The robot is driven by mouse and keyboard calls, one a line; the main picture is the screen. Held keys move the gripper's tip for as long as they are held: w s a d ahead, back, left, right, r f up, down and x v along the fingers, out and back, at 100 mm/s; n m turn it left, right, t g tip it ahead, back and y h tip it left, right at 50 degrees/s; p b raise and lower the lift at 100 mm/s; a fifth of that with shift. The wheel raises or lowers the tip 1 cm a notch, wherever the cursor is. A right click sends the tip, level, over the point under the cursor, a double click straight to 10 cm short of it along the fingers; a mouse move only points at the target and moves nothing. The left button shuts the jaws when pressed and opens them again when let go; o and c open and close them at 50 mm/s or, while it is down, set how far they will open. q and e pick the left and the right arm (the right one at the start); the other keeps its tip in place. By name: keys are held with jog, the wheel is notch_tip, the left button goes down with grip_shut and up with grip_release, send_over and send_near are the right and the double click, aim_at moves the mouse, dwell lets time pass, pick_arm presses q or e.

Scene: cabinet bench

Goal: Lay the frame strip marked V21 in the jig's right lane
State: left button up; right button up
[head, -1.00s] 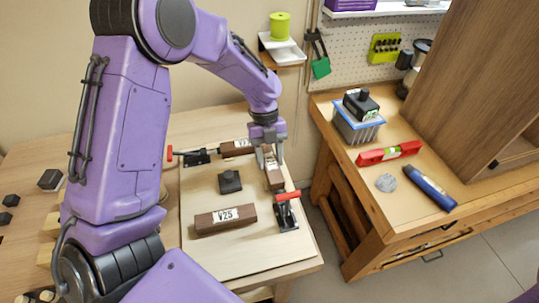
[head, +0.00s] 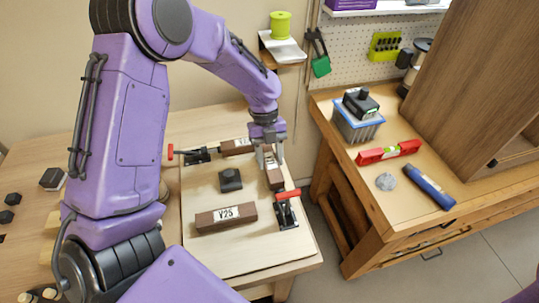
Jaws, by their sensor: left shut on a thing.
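My left gripper (head: 272,160) points down at the right side of the jig board (head: 255,259). It is shut on a dark brown frame strip (head: 275,180), which runs front to back beside the right red-handled clamp (head: 287,210). The strip's marking is not readable, and the gripper covers its far part. I cannot tell whether it touches the board. A brown strip marked V25 (head: 206,220) lies along the front of the board. Another brown strip (head: 236,148) with a pale label lies at the back, its label unreadable. My right gripper is not in view.
A black block (head: 230,180) sits mid-board. Another red-handled clamp (head: 196,156) stands at the back left. A gap separates the two benches.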

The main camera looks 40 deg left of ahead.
pick_arm(q)
jog(key=shift+r+p, duration=0.1)
jog(key=shift+p, duration=0.2)
jog(key=shift+f, duration=0.6)
dwell(1.0)
jog(key=shift+s+f, duration=0.15)
jog(key=o, duration=1.1)
jog(key=shift+c, duration=0.2)
jog(key=shift+o, duration=0.6)
jog(key=shift+s, duration=0.15)
jog(key=shift+d+f, duration=0.1)
jog(key=shift+c, duration=0.7)
